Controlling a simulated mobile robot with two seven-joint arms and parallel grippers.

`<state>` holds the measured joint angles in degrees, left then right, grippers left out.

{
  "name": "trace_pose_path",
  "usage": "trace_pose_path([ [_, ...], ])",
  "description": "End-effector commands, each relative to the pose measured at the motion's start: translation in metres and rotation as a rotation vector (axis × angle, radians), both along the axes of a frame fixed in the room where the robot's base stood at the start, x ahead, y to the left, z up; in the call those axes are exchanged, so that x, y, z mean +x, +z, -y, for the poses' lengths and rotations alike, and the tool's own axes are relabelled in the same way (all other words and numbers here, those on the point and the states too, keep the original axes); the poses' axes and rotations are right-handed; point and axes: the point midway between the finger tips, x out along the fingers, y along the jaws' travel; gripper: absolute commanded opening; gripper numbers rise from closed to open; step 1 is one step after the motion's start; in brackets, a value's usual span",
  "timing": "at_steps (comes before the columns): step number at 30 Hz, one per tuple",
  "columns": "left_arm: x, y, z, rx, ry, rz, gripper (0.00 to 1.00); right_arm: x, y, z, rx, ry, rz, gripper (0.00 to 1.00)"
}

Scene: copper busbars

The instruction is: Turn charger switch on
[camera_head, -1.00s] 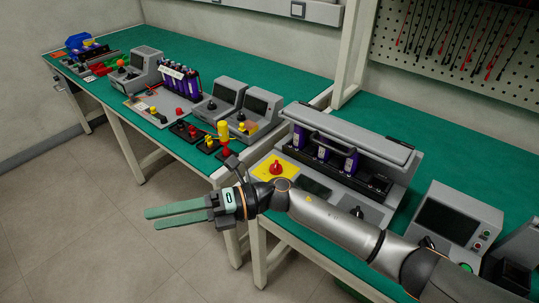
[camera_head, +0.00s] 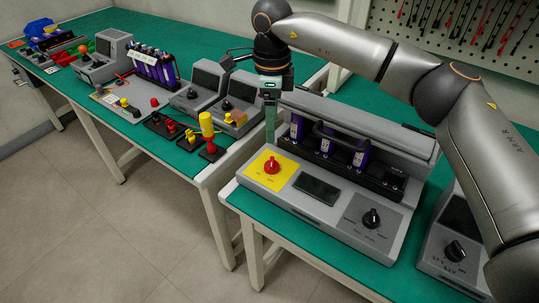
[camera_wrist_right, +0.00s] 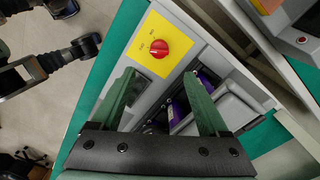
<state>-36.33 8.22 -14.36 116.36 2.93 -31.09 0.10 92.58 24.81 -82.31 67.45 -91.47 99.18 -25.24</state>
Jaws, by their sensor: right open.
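The charger (camera_head: 330,195) is a grey box on the near green bench, with several purple battery cells standing in its rear bay. Its red rotary switch (camera_head: 271,166) sits on a yellow plate (camera_head: 258,180) at the charger's left end. The right wrist view also shows the red switch (camera_wrist_right: 158,47), beyond my fingertips. My right gripper (camera_head: 270,138) points down above and just behind the switch, apart from it. In the right wrist view its two green fingers (camera_wrist_right: 160,80) are spread with nothing between them.
A black knob (camera_head: 371,218) and a dark screen (camera_head: 316,187) are on the charger's front. Another grey device (camera_head: 455,250) stands to its right.

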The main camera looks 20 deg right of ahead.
Motion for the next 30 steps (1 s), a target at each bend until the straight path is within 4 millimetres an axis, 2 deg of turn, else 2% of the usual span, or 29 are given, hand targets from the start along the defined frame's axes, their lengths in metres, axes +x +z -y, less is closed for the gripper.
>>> trace_pose_path([
  [9, -0.001, -0.006, 0.000, 0.001, -0.001, -0.001, 0.50, -0.001, -0.067, -0.001, 0.004, 0.000, -0.004, 0.78],
  [15, -0.002, -0.008, -0.001, 0.002, -0.001, -0.005, 0.50, -0.001, -0.098, -0.001, 0.004, 0.000, -0.002, 0.78],
  [21, -0.002, -0.008, -0.001, 0.003, 0.000, -0.003, 0.50, 0.000, -0.111, -0.001, 0.006, 0.001, -0.001, 0.78],
  [29, -0.002, -0.008, -0.002, 0.004, 0.001, -0.003, 0.50, 0.000, -0.112, -0.002, 0.005, 0.001, 0.000, 0.78],
  [30, -0.002, -0.008, -0.002, 0.004, 0.001, -0.003, 0.50, 0.000, -0.112, -0.002, 0.006, 0.001, -0.001, 0.76],
])
